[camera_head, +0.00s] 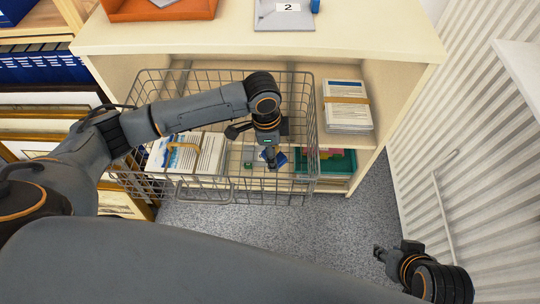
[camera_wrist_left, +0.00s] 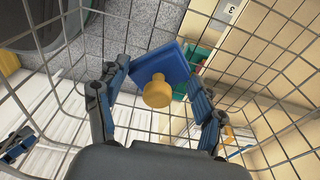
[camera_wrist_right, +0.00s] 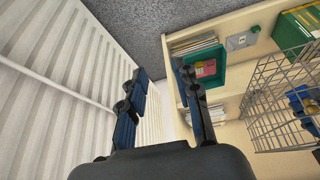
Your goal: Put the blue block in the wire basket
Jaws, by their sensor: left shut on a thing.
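The blue block (camera_wrist_left: 172,65) with a yellow knob (camera_wrist_left: 157,91) is between the fingers of my left gripper (camera_wrist_left: 158,88), which is shut on it. Whether the block touches the basket floor I cannot tell. The basket is pulled out from the shelf unit. My right gripper (camera_head: 384,252) is away to the right, low over the floor; its fingers are apart and empty in the right wrist view (camera_wrist_right: 160,75).
Another stack (camera_head: 346,106) sits on the shelf, with a green tray (camera_head: 335,163) below. A cream shelf unit (camera_head: 390,62) stands behind. A white ribbed wall (camera_head: 465,130) bounds the right; carpet (camera_head: 355,215) is clear.

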